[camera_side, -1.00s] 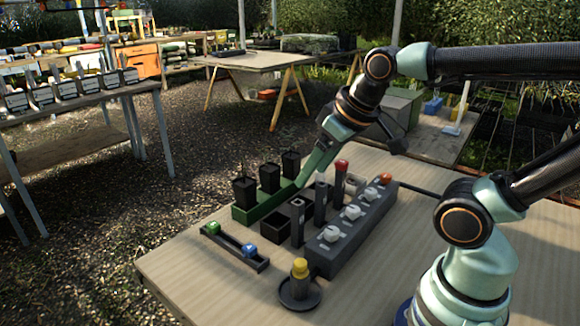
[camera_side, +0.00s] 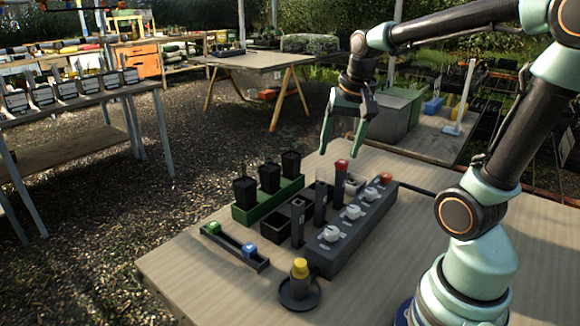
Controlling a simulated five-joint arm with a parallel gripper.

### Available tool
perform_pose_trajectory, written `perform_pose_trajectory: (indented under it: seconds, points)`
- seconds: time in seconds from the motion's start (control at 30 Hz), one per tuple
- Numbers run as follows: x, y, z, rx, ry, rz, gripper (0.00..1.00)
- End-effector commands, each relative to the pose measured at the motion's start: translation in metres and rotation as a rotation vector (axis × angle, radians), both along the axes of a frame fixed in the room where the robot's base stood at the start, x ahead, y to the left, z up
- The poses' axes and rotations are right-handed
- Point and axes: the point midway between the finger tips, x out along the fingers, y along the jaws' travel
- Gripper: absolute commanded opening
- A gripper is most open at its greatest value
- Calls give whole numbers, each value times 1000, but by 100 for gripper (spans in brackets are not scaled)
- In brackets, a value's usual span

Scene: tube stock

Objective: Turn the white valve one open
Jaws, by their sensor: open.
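Three white valves sit in a row on top of a long dark grey block: a near one (camera_side: 332,233), a middle one (camera_side: 352,212) and a far one (camera_side: 371,194). No number is readable on them, so I cannot tell which is valve one. My gripper (camera_side: 339,152) is open and empty, fingers pointing down. It hangs in the air above the far end of the work area, near the red-capped tube (camera_side: 341,168) in the picture and apart from the valves.
A red knob (camera_side: 386,178) tops the block's far end. Left of the block are dark upright holders (camera_side: 298,222), a green tray (camera_side: 241,215) with black pots and a rail (camera_side: 225,241) with green and blue pieces. A yellow-topped item (camera_side: 300,268) stands in front.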

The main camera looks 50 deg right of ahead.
Motion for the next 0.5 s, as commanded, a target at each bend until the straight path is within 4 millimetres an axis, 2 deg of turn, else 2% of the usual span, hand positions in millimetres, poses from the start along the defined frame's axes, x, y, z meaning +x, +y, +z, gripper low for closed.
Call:
perform_pose_trajectory:
  seconds: [0.03, 0.2, 0.33, 0.5]
  points:
    - [-1, -24, -6, 33, 35, -139, 72]
    - [-13, -89, -23, 122, 114, -552, 72]
    - [-25, -122, -33, 165, 153, -764, 72]
    - [-32, -138, -41, 185, 173, -878, 72]
